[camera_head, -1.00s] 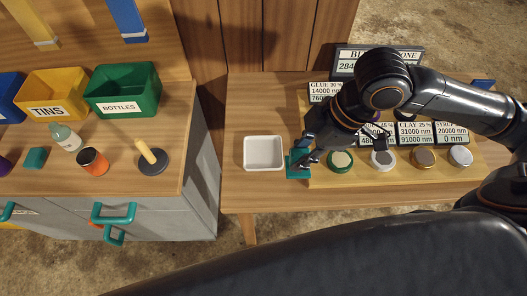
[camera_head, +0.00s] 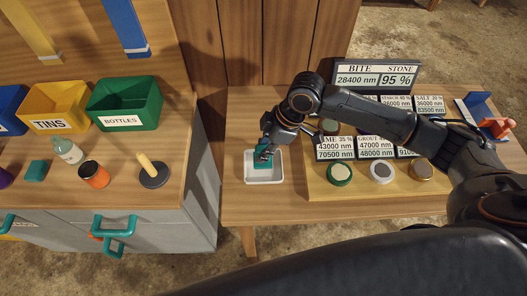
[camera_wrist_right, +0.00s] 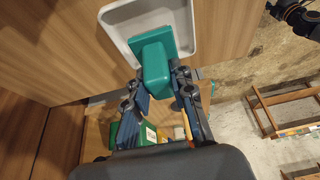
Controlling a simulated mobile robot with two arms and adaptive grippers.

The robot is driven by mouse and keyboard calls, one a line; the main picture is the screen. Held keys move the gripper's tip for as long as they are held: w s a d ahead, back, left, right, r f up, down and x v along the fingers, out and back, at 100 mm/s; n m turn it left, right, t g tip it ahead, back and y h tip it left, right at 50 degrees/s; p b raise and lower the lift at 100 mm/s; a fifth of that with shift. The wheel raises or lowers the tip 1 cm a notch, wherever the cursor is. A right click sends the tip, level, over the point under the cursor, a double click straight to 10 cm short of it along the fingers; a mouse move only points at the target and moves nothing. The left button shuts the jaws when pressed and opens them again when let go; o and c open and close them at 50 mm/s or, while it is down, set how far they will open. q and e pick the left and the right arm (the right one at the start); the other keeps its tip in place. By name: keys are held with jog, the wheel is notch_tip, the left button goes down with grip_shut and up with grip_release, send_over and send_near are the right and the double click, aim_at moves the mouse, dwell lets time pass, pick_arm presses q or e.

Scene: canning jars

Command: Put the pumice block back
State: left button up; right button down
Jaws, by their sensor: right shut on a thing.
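My right gripper (camera_head: 264,145) is shut on a teal block (camera_head: 263,159), which I take for the pumice block. It points down at the white tray (camera_head: 265,180) on the right-hand table. In the right wrist view the teal block (camera_wrist_right: 154,66) is between the two fingertips (camera_wrist_right: 158,84), and the white tray (camera_wrist_right: 187,20) lies behind it. The block is within the tray's outline; I cannot tell whether it touches the tray's floor. A dark arm part (camera_wrist_right: 295,15) shows at the top right of the wrist view, too cut off to read as open or shut.
Right of the tray, a wooden board (camera_head: 320,187) carries lidded jars and label signs. A display (camera_head: 376,75) reads "BITE STONE 95 %". The left bench holds bins, a bottle (camera_head: 68,150), an orange-banded jar (camera_head: 94,174) and another teal block (camera_head: 36,170).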

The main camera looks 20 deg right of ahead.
jog(key=shift+f, duration=0.95)
jog(key=c, duration=1.1)
grip_release()
jog(key=shift+f, duration=0.15)
jog(key=shift+c, duration=0.2)
jog(key=v, duration=1.2)
jog(key=shift+s, duration=0.1)
